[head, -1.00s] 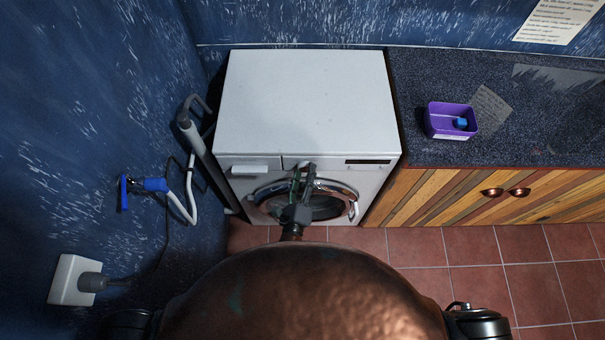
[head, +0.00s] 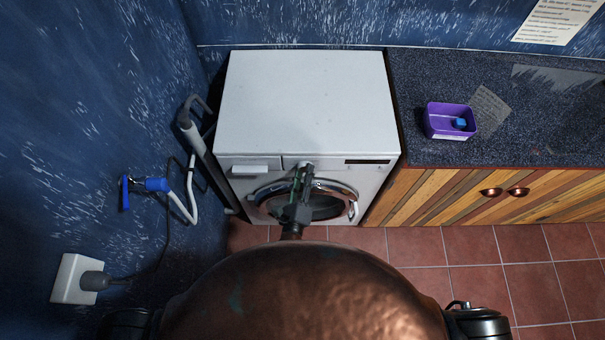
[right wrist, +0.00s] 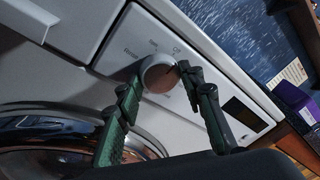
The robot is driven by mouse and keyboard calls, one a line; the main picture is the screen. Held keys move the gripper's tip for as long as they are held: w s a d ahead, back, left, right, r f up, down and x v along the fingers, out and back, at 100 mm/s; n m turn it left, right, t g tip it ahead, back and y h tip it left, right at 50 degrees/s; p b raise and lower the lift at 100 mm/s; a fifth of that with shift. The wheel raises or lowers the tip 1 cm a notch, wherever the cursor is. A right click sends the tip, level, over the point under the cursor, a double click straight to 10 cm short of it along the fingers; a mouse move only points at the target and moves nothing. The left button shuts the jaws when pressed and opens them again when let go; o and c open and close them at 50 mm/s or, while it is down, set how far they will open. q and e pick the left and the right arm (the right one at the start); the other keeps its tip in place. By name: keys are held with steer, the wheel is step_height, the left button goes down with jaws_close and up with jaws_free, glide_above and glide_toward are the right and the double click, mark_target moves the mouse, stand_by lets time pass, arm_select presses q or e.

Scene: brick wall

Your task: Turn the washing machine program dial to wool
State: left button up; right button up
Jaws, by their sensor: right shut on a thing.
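The washing machine (head: 306,105) is white and stands against the back wall, its round door (head: 330,205) facing me. The program dial (right wrist: 160,73) is a round silver knob on the front panel. In the right wrist view it has small printed words around it; "Off" and "Rinse" seem legible, the others are too small to tell. My right gripper (right wrist: 158,85) is shut on the dial, one green and black finger on each side. In the head view the right gripper (head: 304,172) reaches the panel and mostly hides the dial. My left gripper is not in view.
The detergent drawer (head: 250,169) is left of the dial and a dark display (head: 368,162) is right of it. A counter (head: 430,75) with a purple box (head: 450,121) stands to the right. A grey hose (head: 197,150) runs along the left side.

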steer(key=m+p, duration=0.3)
steer(key=shift+r+g+y, duration=0.25)
steer(key=shift+g+y, duration=0.05)
steer(key=shift+g, duration=0.1)
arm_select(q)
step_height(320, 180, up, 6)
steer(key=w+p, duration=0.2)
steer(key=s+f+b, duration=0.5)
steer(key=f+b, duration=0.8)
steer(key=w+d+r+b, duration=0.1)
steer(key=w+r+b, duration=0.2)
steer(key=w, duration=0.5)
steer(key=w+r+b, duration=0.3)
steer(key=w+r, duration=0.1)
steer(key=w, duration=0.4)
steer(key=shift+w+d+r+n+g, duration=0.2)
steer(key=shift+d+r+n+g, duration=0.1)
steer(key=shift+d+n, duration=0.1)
arm_select(e)
steer(key=shift+d+f+m+t+y, duration=0.15)
steer(key=shift+m+y, duration=0.8)
steer(key=shift+m, duration=3.8)
steer(key=shift+d+f+m+t+y, duration=0.15)
steer(key=shift+m+y, duration=0.85)
steer(key=shift+m, duration=3.7)
steer(key=shift+d+m+t+y, duration=0.15)
steer(key=shift+m+y, duration=0.8)
steer(key=shift+m, duration=3.8)
